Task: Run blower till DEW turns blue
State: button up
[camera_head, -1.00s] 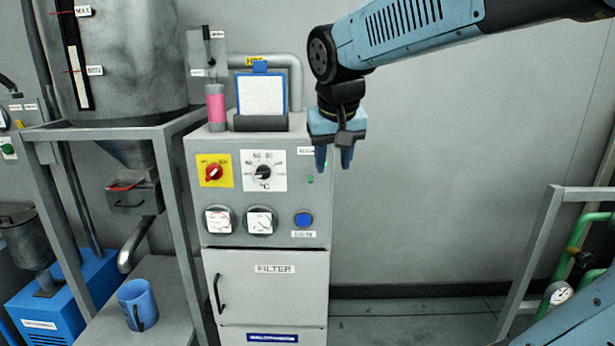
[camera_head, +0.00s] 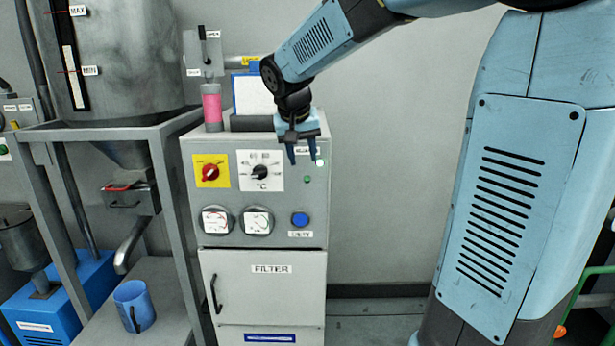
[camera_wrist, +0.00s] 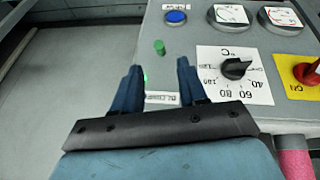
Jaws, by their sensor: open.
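The grey cabinet (camera_head: 190,215) carries a pink cylinder (camera_head: 212,108) on its top left; no blue shows in it, and I cannot read a DEW label. My gripper (camera_head: 301,156) is open and empty in front of the panel's upper right, pointing down. In the wrist view my gripper (camera_wrist: 158,68) has a partly hidden label (camera_wrist: 161,97) between its fingers, perhaps naming the blower. A small green button (camera_wrist: 159,47) lies just beyond the fingertips; it shows in the head view (camera_head: 307,179) below them. A pale green light (camera_head: 319,162) is beside the right finger.
The panel has a red switch (camera_head: 210,172), a black dial (camera_head: 261,171) marked °C, two gauges (camera_head: 217,220) and a blue button (camera_head: 300,219). A framed hopper (camera_head: 125,80) and a blue mug (camera_head: 134,304) stand left. Floor right of the cabinet is clear.

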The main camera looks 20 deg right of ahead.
aim_at(307, 180)
jog(key=x, duration=0.8)
grip_shut()
